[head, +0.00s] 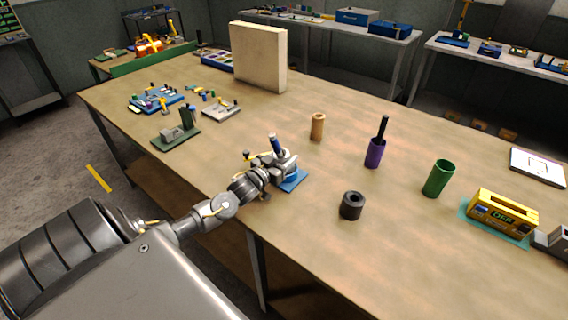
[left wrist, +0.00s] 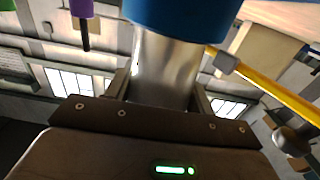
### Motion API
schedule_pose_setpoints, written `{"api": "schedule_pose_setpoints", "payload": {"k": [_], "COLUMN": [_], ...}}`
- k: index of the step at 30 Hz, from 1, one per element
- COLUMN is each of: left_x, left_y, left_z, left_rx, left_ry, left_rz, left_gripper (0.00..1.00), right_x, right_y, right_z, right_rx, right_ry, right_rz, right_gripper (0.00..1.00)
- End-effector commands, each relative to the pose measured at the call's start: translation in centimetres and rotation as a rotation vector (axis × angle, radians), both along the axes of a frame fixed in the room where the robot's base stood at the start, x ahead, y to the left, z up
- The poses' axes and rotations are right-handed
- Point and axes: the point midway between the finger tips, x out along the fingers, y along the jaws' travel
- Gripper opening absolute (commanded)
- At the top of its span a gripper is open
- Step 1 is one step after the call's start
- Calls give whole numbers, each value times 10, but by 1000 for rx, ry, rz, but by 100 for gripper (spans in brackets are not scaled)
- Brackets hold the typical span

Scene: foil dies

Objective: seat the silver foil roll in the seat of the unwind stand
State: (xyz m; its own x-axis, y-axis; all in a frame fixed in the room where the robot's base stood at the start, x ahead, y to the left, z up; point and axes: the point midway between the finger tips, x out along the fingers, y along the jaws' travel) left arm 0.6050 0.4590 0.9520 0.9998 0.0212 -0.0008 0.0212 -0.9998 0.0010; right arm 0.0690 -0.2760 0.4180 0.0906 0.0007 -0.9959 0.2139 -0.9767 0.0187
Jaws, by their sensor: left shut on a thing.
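My left gripper (head: 280,164) is over the blue unwind stand (head: 294,181) near the table's front edge. In the left wrist view, which appears upside down, the gripper (left wrist: 163,82) is shut on the silver foil roll (left wrist: 165,68), a shiny cylinder between the two fingers. A round blue part (left wrist: 180,14) meets the roll's far end and hides it; I cannot tell how deep the roll sits in it. In the head view the gripper mostly hides the roll and seat. A blue post (head: 277,145) rises behind the gripper. My right gripper is not in view.
A black ring (head: 352,205), tan tube (head: 318,127), purple tube (head: 375,153) with a dark rod, green tube (head: 438,179) and yellow device (head: 502,213) stand to the right. A green-based fixture (head: 176,134) stands left, a cream panel (head: 258,57) behind. The table between is clear.

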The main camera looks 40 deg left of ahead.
Motion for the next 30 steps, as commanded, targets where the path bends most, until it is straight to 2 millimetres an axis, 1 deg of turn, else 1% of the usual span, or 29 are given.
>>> {"api": "schedule_pose_setpoints", "payload": {"k": [8,11,16,20,23,26,27,30], "left_x": [0,0,-2,-18,-34,-52,-64,-87], "left_y": [1,1,0,-4,-8,-13,-15,-21], "left_z": [7,15,35,53,73,95,95,106], "left_rx": [1,1,2,2,4,4,2,2], "left_ry": [-5,-7,-6,-6,-7,-6,-2,-3], "left_rz": [0,0,0,-2,-3,-3,-3,-3], "left_gripper": [20,20,20,20,20,20,20,20], "right_x": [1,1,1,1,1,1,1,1], "right_y": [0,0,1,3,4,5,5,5], "right_z": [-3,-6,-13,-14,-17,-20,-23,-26], "right_rx": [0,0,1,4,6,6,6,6], "right_ry": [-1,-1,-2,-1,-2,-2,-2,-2], "right_rz": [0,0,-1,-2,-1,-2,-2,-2], "right_gripper": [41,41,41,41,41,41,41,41]}}
